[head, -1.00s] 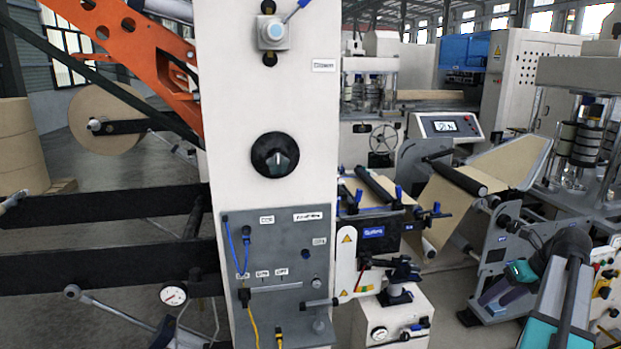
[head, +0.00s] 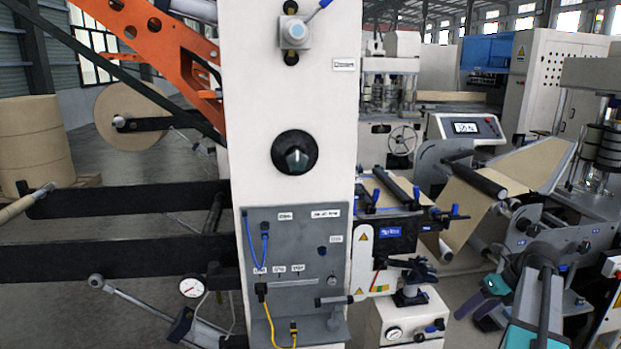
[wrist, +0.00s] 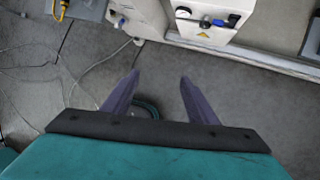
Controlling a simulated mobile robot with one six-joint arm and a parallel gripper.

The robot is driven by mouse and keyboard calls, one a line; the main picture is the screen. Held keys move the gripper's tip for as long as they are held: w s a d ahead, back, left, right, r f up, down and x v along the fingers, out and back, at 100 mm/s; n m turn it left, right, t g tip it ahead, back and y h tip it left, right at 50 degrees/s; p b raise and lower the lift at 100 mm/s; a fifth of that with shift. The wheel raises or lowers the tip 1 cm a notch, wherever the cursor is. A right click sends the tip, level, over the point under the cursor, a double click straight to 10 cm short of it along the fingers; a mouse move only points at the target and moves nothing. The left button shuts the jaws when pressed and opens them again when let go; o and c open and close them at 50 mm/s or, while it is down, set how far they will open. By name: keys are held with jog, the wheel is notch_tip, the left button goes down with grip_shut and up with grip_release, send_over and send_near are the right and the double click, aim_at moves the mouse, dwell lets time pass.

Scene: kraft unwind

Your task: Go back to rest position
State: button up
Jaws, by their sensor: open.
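My gripper (head: 478,308) is at the lower right of the head view, at the end of my teal and grey arm. Nothing is held between the fingers. The gripper hangs in front of the machines and appears clear of them.
A white machine column (head: 295,110) with a black knob (head: 294,152) and a cabled grey panel (head: 290,230) stands centre. Black bars (head: 120,200) extend left. A gauge box (head: 405,318) and a kraft web machine (head: 505,190) stand right. The wrist view shows open floor (wrist: 255,95).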

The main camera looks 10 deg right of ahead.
jog(key=w+a+f+n+g+y, duration=0.15)
jog(key=a+f+n+g, duration=0.3)
jog(key=a+f, duration=2)
jog(key=s+a+f+n+g, duration=0.2)
jog(key=s+a+f+n, duration=0.1)
jog(key=s+a+f, duration=0.3)
jog(key=s+a+f+n+g, duration=0.2)
jog(key=s+a+f+n, duration=0.25)
jog(key=a, duration=0.45)
jog(key=s+a+f+n+h, duration=0.1)
jog(key=s+f+n, duration=0.5)
jog(key=n, duration=0.6)
jog(key=s+a+f+n+h+b, duration=0.1)
jog(key=s+f+n+h, duration=0.3)
jog(key=s+n, duration=0.7)
jog(key=shift+f+n+g, duration=0.45)
jog(key=shift+f+n, duration=0.05)
jog(key=shift+f, duration=0.45)
jog(key=shift+s+h, duration=0.1)
jog(key=shift+h, duration=0.15)
